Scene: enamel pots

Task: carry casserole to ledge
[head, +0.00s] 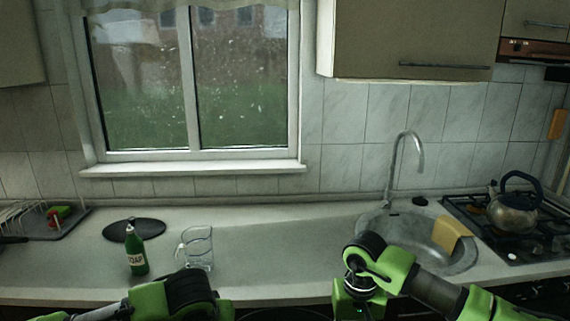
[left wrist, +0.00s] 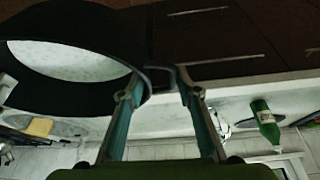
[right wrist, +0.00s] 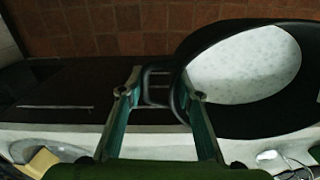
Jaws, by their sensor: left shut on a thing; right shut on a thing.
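The casserole is a black pot with a speckled white inside. It fills the upper left of the left wrist view (left wrist: 70,58) and the right of the right wrist view (right wrist: 245,65). In the head view only its dark rim (head: 283,314) shows at the bottom edge. My left gripper (left wrist: 157,90) is shut on one side handle. My right gripper (right wrist: 160,92) is shut on the opposite handle. In the head view my gripper fingers are out of sight. The white window ledge (head: 195,169) lies beyond the worktop, below the window, and looks bare.
On the worktop (head: 290,250) stand a green soap bottle (head: 136,250) and a glass jug (head: 198,248). A dark round mat (head: 135,230) lies behind them. A sink (head: 440,258) with a tall tap (head: 400,165) is at right, then a kettle (head: 514,208). The worktop's middle is clear.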

